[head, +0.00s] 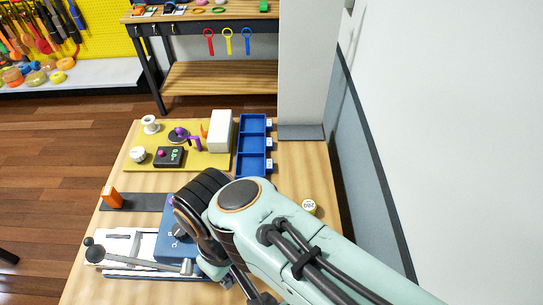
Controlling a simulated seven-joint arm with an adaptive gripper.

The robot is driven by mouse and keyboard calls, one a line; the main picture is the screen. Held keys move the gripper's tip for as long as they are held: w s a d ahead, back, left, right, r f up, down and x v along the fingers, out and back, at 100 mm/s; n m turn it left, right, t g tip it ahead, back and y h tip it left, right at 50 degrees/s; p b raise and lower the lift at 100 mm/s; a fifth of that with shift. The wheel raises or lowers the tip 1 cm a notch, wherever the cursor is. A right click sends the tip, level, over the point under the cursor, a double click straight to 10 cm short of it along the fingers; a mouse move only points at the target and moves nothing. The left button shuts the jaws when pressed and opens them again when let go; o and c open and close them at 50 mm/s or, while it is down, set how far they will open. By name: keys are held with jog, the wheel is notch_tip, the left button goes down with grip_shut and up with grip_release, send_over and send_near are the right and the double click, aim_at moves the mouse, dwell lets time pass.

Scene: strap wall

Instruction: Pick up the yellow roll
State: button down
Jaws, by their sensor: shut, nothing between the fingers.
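A small round roll with a pale, marked top and a yellowish side (309,207) sits on the wooden table, just right of my arm. Yellow rolls (65,63) also lie far off on the pale shelf at the upper left. My arm crosses the table from the lower right and bends down near the blue box. Dark parts of my gripper (254,292) show at the bottom edge, below my arm. It is shut and empty, well to the lower left of the small roll. Its fingertips are mostly hidden or cut off.
A blue compartment tray (239,150), a yellow board with knobs (195,160) and a white block (219,130) stand at the back. A blue box (178,238), a lever tool (140,259) and an orange block (112,197) are at left. A pale post (305,70) and wall bound the right.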

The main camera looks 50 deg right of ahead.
jog(key=shift+c, duration=2.3)
grip_release()
